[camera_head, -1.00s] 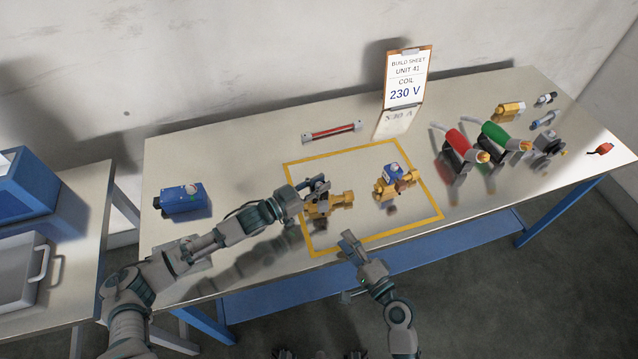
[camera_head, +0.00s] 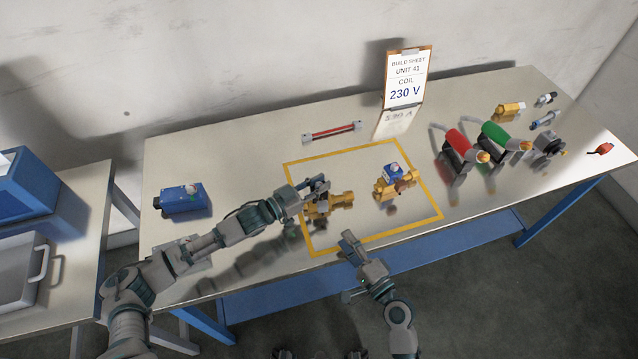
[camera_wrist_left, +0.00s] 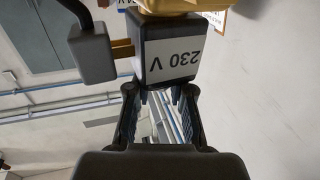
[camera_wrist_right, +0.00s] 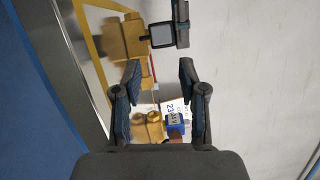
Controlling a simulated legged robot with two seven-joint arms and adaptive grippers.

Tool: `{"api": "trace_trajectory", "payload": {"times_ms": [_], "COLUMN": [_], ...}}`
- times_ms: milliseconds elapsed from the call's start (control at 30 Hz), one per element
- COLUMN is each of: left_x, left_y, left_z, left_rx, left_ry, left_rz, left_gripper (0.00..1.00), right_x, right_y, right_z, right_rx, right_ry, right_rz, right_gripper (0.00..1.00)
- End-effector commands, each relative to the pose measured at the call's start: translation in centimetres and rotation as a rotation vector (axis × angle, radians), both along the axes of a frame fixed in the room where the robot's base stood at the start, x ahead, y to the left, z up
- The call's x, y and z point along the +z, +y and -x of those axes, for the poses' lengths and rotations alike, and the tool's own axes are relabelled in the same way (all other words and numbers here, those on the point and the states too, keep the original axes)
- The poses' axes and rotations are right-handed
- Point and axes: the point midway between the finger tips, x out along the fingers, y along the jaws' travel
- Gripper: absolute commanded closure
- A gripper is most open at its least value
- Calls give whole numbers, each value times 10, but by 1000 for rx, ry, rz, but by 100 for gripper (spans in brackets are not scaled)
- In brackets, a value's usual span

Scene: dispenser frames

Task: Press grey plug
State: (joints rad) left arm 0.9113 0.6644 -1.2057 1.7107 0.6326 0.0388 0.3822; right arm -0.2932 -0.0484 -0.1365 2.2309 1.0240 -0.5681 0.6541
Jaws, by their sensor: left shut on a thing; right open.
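A dark grey plug (camera_wrist_left: 92,54) with a black cable shows in the left wrist view, left of a black coil (camera_wrist_left: 170,58) labelled 230 V, which appears upside down. Brass-coloured prongs show in a gap between them. The coil sits against a yellow-brass valve (camera_wrist_left: 180,5), also in the head view (camera_head: 340,200). My left gripper (camera_head: 318,187) is shut on the coil, its fingertips at the coil's end. My right gripper (camera_head: 348,240) is open and empty near the table's front edge. In the right wrist view a grey block (camera_wrist_right: 162,35) beside brass looks like the plug or coil; I cannot tell which.
A second brass valve with a blue coil (camera_head: 392,172) stands inside the yellow outline. A build sheet (camera_head: 405,88) reading COIL 230 V stands behind.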

Motion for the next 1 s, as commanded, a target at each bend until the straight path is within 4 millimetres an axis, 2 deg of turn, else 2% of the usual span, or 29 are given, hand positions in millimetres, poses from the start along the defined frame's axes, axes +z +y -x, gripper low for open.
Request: {"api": "trace_trajectory", "payload": {"times_ms": [33,200,433,567,800,1000], "left_x": [-1,-1,-1,-1,-1,-1], "left_y": [0,0,0,0,0,0], "left_z": [0,0,0,0,0,0], "left_rx": [1,1,1,1,1,1], "left_ry": [1,1,1,1,2,2], "left_rz": [-2,-2,-2,-2,-1,-1], "left_gripper": [100,100,100,100,100,100], "right_x": [0,-4,-25,-27,-10,4], "right_y": [0,2,9,12,20,26], "right_z": [0,2,16,29,53,64], "right_rx": [0,-15,-128,-218,-326,-356], "right_ry": [0,16,93,105,51,7], "right_rz": [0,10,68,97,118,118], "right_gripper": [61,100,100,100,100,100]}}
